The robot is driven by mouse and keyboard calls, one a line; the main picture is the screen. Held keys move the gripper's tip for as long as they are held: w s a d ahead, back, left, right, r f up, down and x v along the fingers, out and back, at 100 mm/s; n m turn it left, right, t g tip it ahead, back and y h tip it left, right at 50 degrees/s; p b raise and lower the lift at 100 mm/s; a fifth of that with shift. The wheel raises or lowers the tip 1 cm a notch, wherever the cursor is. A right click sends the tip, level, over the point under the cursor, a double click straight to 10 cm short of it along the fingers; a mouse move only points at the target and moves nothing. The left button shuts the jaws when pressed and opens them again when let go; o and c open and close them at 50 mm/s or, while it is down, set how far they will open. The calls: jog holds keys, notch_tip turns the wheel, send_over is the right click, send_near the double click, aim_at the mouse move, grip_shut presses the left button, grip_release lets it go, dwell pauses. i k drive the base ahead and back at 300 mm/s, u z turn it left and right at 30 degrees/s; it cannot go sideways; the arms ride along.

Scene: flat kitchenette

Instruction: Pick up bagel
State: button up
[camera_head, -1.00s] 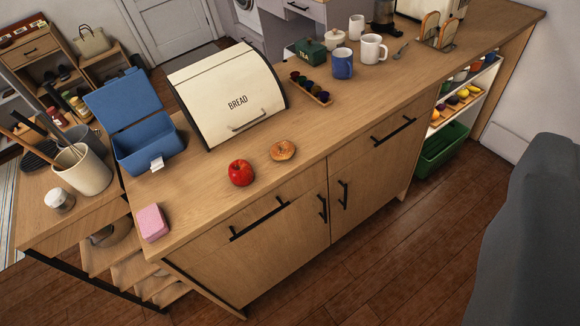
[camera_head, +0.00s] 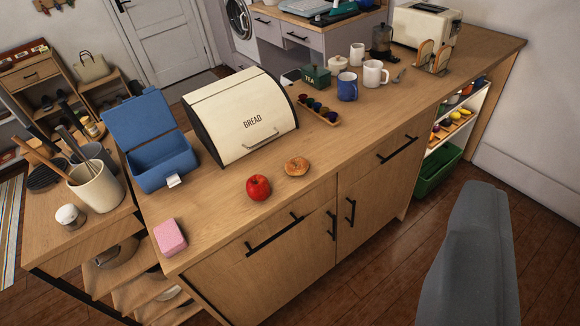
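The bagel (camera_head: 297,167) is a small golden-brown ring. It lies flat on the wooden counter top (camera_head: 353,136), near the front edge and in front of the bread box. A red apple (camera_head: 258,187) sits just to its left and nearer the edge, apart from it. Nothing covers the bagel. No gripper fingers show in the view. A smooth grey shape (camera_head: 470,262) at the lower right looks like part of my arm, well to the right of the bagel and in front of the cabinet.
A cream bread box (camera_head: 235,115) stands behind the bagel. An open blue lunch box (camera_head: 160,160) and a pink sponge (camera_head: 170,237) are left. Mugs (camera_head: 375,73), an egg-tray-like holder (camera_head: 318,110) and a toaster (camera_head: 425,27) stand further right. The counter right of the bagel is clear.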

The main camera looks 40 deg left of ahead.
aim_at(298, 166)
jog(key=i, duration=0.85)
jog(key=z, duration=0.05)
